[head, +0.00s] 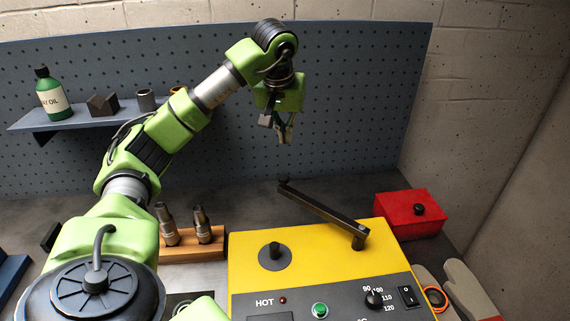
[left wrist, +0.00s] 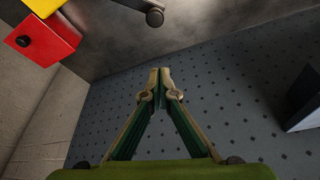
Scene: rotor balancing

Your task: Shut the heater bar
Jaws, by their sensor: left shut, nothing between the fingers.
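The heater bar (head: 320,207) is a dark arm on the yellow heater (head: 320,258). One end is on a post at the heater's right rear. The other end, with a round knob, reaches back and left past the heater's rear edge, away from the round black hub (head: 275,256). My left gripper (head: 284,138) is shut and empty, behind and above the bar's knob end, apart from it. In the left wrist view the fingertips (left wrist: 160,74) meet, and the bar's knob end (left wrist: 153,16) shows beyond them. My right gripper is not in view.
A red box (head: 409,214) with a black knob stands right of the heater. A wooden block (head: 196,250) holding tool holders stands to the left. A pegboard (head: 345,110) with a shelf (head: 75,121) rises behind. Gloves (head: 465,283) lie at the right front.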

